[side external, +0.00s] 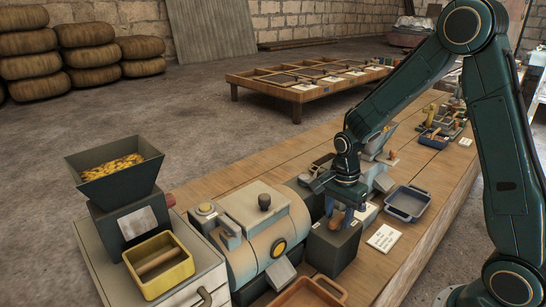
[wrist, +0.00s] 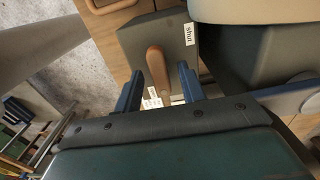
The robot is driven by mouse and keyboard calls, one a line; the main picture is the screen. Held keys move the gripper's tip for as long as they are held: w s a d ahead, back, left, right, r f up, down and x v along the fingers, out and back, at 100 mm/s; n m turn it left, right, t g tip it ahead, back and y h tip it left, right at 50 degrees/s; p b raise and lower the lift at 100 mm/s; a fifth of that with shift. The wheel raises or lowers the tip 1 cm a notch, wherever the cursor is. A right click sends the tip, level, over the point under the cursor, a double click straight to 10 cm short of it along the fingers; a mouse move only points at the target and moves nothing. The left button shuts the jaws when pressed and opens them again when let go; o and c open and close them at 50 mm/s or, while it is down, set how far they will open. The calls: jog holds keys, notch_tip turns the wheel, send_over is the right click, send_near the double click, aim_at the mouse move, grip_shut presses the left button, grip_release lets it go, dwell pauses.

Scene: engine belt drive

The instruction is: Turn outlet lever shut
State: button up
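The outlet lever (wrist: 157,68) is a brown wooden handle on a dark grey box (wrist: 140,38). In the wrist view it points down the picture, tilted slightly, with a white "shut" label (wrist: 190,34) to its upper right. The lever also shows in the side view (side external: 337,219), partly hidden by my gripper, on top of the box (side external: 332,248). My gripper (wrist: 160,84) has its two blue fingers apart, one on each side of the lever's free end, with a gap visible on both sides. In the side view my gripper (side external: 346,213) is low over the box.
A grey and teal drum machine (side external: 262,225) stands left of the box. A hopper of yellow grain (side external: 113,165) and a yellow tray (side external: 160,265) are farther left. A blue-grey tray (side external: 407,202) and a white card (side external: 383,238) lie to the right on the wooden bench.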

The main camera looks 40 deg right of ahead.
jog(key=shift+c, duration=0.2)
grip_shut()
